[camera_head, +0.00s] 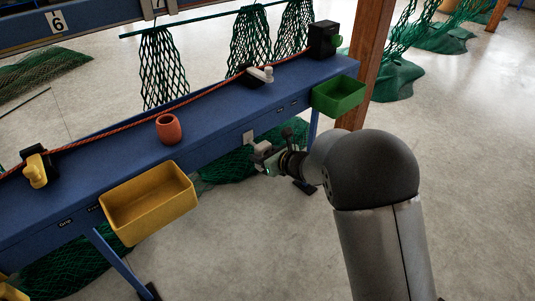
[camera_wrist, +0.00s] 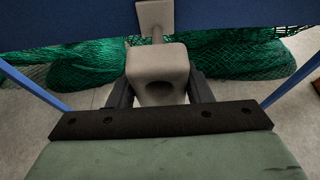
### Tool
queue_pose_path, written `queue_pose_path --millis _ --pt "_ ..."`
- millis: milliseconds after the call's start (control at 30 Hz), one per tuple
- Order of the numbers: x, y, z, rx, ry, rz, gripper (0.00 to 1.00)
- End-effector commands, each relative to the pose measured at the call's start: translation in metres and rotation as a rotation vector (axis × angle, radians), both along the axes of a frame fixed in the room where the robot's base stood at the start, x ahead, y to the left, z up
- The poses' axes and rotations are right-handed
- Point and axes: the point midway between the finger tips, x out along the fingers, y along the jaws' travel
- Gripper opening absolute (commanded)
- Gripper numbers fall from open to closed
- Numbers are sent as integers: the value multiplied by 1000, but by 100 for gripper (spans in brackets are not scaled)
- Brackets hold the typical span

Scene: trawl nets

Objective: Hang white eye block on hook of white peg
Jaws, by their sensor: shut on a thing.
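The white eye block (camera_wrist: 158,62) is a pale grey-white block with a dark round hole low on its near face. My gripper (camera_wrist: 160,92) is shut on it, one dark finger on each side. In the head view the block (camera_head: 262,148) and my gripper (camera_head: 266,157) are close to the bench front. The white peg (camera_wrist: 155,16) has a square plate on the blue bench front, and its stem reaches toward the block. The plate also shows in the head view (camera_head: 248,137). The block hides the peg's hook end; I cannot tell whether they touch.
The blue bench (camera_head: 110,150) carries an orange-red pot (camera_head: 168,128), a red rope and black fittings with yellow, white and green parts. A yellow bin (camera_head: 148,202) and a green bin (camera_head: 339,95) hang on its front. Green netting (camera_wrist: 235,55) lies below the bench.

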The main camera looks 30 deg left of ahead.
Motion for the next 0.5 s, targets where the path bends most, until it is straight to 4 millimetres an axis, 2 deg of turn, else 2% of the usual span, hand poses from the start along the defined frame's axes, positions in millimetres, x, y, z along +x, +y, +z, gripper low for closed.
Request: queue_pose_path --millis 300,500 --pt "4 19 2 0 0 1 19" --pt "6 27 -7 2 -1 1 19"
